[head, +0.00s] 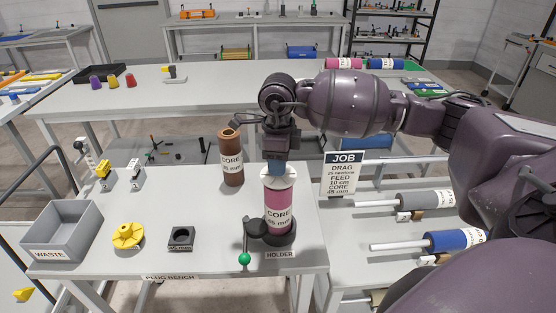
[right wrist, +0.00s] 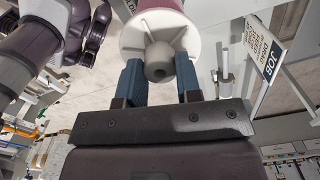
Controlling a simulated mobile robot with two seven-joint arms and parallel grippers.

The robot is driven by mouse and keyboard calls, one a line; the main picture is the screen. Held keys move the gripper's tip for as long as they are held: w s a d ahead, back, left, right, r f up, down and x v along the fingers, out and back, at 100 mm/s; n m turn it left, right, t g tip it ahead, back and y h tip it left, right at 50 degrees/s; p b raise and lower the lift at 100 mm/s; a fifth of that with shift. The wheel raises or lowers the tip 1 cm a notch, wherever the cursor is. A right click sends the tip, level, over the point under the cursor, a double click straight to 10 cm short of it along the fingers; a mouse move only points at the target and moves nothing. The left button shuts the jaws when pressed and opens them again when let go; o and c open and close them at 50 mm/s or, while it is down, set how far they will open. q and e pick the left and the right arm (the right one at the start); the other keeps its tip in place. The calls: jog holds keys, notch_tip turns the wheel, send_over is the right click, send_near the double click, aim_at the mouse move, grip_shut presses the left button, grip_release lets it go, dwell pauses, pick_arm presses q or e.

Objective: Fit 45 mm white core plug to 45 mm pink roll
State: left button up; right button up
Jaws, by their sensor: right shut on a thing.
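The pink roll (head: 277,195) stands upright in the dark holder (head: 279,241), with a CORE 45 mm label on its side. The white core plug (head: 265,175) is at the roll's top end. In the right wrist view the white plug (right wrist: 130,38) shows its round flange and grey knob, with the pink roll (right wrist: 160,4) right behind it. My right gripper (head: 277,167) comes from above, and its blue fingers (right wrist: 160,78) are shut on the plug's knob. The flange hides the core opening, so I cannot tell how deep the plug sits. My left gripper is not in view.
A brown core roll (head: 231,160) stands close behind on the left. A holder lever with a green knob (head: 244,259) is at the front. The JOB sign (head: 343,173) stands right.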

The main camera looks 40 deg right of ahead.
jog(key=shift+f+b, duration=0.35)
jog(key=shift+f, duration=0.25)
jog(key=o, duration=1.1)
jog(key=shift+r, duration=0.1)
notch_tip(320, 180, up, 11)
jog(key=shift+f, duration=0.15)
